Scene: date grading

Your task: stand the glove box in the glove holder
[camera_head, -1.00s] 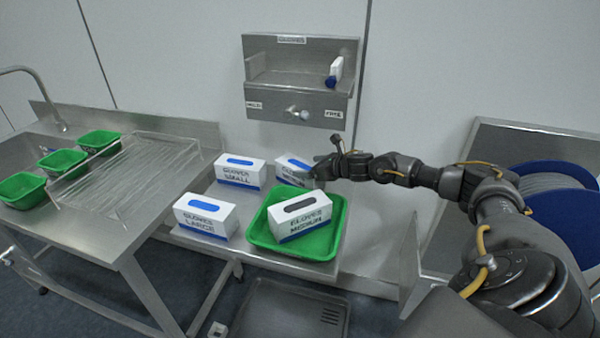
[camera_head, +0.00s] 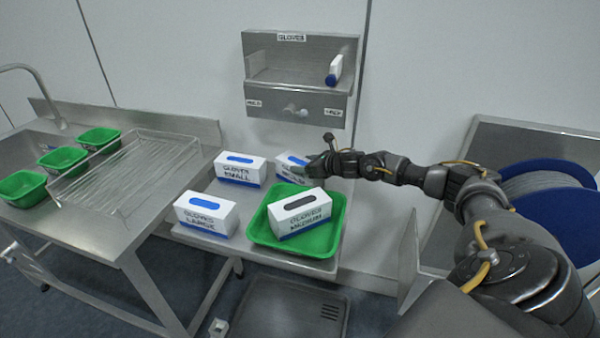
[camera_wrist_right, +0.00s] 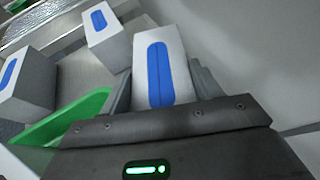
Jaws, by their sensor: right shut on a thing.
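The steel glove holder (camera_head: 258,102) is fixed to the wall, labelled GLOVES, with a small white and blue item (camera_head: 334,70) inside at its right end. My right gripper (camera_head: 308,166) is shut on a white and blue glove box (camera_head: 288,160) at the back right of the steel table. The held box also shows in the right wrist view (camera_wrist_right: 143,68), between the fingers, its blue slot facing the camera. Its label is mostly hidden by the gripper. My left gripper is not in view.
Other boxes stand close by: GLOVES SMALL (camera_head: 240,183), GLOVES LARGE (camera_head: 226,222) and GLOVES MEDIUM (camera_head: 305,222), the last in a green tray (camera_head: 337,232). A wire rack (camera_head: 150,150) and green bowls (camera_head: 62,160) are at left.

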